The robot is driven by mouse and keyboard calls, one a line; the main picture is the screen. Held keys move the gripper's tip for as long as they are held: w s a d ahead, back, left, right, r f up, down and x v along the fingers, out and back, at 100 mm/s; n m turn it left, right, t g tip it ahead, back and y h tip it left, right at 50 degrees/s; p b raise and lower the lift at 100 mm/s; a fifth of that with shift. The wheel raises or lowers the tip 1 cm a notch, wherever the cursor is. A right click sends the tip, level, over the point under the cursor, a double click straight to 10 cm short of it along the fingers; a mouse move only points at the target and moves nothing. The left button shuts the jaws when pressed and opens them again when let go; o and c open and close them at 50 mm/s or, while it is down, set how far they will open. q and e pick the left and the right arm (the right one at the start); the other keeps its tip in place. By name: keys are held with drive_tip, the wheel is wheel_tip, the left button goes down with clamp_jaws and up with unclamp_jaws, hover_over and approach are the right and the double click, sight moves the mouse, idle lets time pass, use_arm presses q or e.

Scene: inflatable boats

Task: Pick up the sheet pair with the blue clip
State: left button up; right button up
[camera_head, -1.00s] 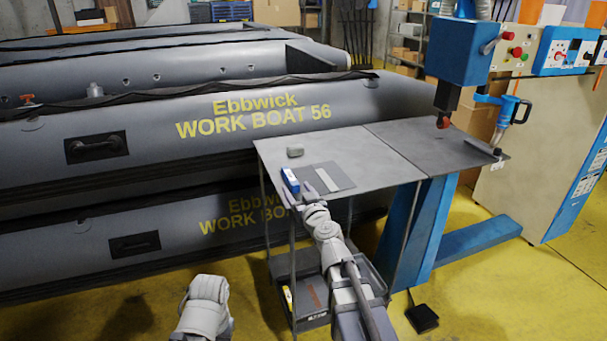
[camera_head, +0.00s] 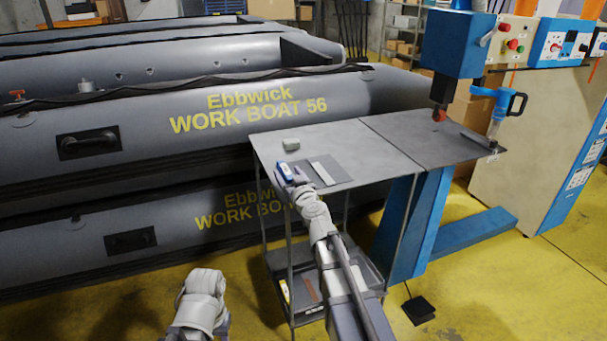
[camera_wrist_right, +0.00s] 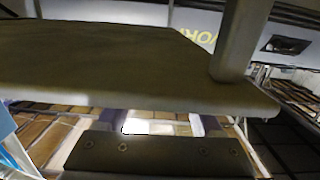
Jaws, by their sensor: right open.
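The dark grey sheet pair (camera_head: 334,172) with a lighter strip lies flat near the front edge of the grey tabletop (camera_head: 384,137). In the right wrist view, a grey slab (camera_wrist_right: 110,60) fills much of the upper half, and the clip cannot be made out. My left arm shows at the bottom, but its gripper does not.
A blue press machine (camera_head: 458,48) stands over the table's right part. Grey inflatable boats (camera_head: 190,150) stand close behind the table. A lower shelf (camera_head: 345,262) holds small items.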

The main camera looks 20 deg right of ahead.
drive_tip(key=w, duration=0.3)
drive_tip(key=shift+f, duration=0.1)
drive_tip(key=shift+s, duration=0.1)
clamp_jaws()
idle(0.4)
